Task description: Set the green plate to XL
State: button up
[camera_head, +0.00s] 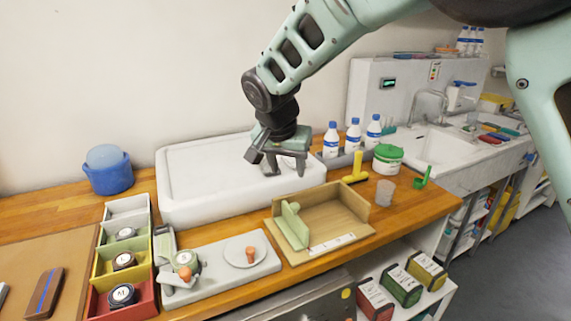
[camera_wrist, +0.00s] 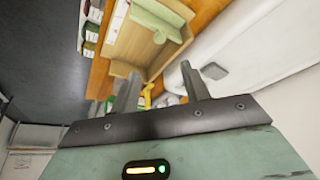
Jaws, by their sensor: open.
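The green plate (camera_head: 294,226) is a pale green upright panel with a foot, standing near the left side of a wooden sizing tray (camera_head: 357,208). A white label strip (camera_head: 332,243) lies along the tray's front edge; its letters are too small to read. The green plate (camera_wrist: 157,20) and the wooden tray (camera_wrist: 129,44) also show in the wrist view. My gripper (camera_head: 279,166) is open and empty. It hangs above the right part of the white basin-like block, behind the green plate and apart from it. Its two fingers (camera_wrist: 160,86) show in the wrist view.
The white block (camera_head: 190,205) lies behind the tray. A yellow T-shaped tool (camera_head: 356,168), a clear cup (camera_head: 384,193) and a green-lidded tub (camera_head: 388,157) stand at right. A grey fixture (camera_head: 215,275) and coloured bins (camera_head: 107,258) are at left. Bottles stand behind.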

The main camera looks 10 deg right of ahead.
jog(key=shift+v, duration=1.1)
jog(key=s+d+f+n+g+y, duration=0.1)
jog(key=s+n, duration=0.5)
jog(key=s, duration=1)
jog(key=s+d+f+n+g+y, duration=0.1)
jog(key=s+d+f+n+g, duration=0.2)
jog(key=s, duration=1.4)
jog(key=d+f+n, duration=0.1)
jog(key=d+n, duration=0.1)
jog(key=n, duration=0.2)
jog(key=shift+d+f+y, duration=0.2)
jog(key=shift+f+y, duration=0.1)
jog(key=shift+f, duration=0.1)
jog(key=shift+s, duration=0.1)
